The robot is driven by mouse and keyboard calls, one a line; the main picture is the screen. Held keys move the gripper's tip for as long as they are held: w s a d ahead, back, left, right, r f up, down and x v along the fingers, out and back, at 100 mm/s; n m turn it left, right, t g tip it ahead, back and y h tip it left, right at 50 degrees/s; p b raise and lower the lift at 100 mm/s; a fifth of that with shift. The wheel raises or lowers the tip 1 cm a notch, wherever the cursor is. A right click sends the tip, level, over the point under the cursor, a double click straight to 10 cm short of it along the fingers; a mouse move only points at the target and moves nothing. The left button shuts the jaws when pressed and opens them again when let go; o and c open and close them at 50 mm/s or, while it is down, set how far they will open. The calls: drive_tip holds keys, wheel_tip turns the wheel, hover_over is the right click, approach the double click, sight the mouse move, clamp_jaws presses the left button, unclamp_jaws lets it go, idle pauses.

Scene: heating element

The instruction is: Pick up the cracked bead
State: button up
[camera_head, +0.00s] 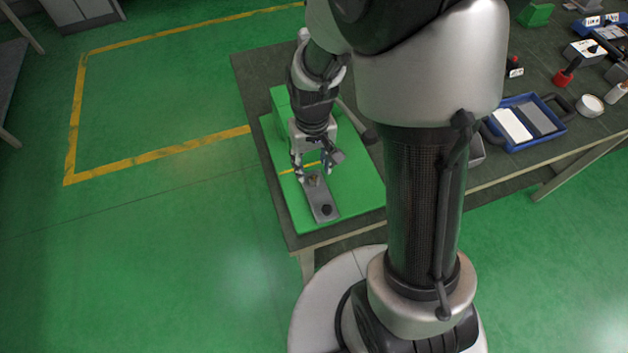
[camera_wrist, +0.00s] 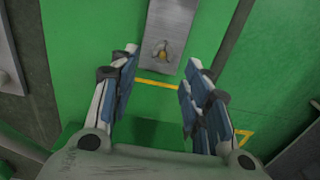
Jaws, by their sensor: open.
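A grey metal plate (camera_head: 320,196) lies on the green mat, and it also shows at the top of the wrist view (camera_wrist: 172,20). A small tan-yellow piece, possibly the bead (camera_head: 313,180), sits at the plate's end nearest my gripper. In the wrist view this piece (camera_wrist: 161,53) sits in a dark seat or hole; it is too small to see a crack. A dark round spot or part (camera_head: 326,210) is at the plate's other end. My gripper (camera_head: 314,174) is open and empty, its fingers apart on either side of the tan piece's end, as the wrist view (camera_wrist: 162,58) shows.
The green mat (camera_head: 361,190) lies on a dark workbench (camera_head: 258,75), with a yellow line across it. A green block (camera_head: 281,100) stands behind my gripper. A blue tray (camera_head: 549,105) and several small items lie further right. The mat around the plate is mostly clear.

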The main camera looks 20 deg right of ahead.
sight(313, 175)
wheel_tip(313, 175, down, 4)
drive_tip(key=shift+s+r+b, duration=0.1)
drive_tip(key=shift+r+b, duration=0.05)
drive_tip(key=shift+b, duration=0.55)
drive_tip(key=shift+r, duration=0.1)
drive_tip(key=shift+c, duration=0.5)
drive_tip(key=c, duration=0.8)
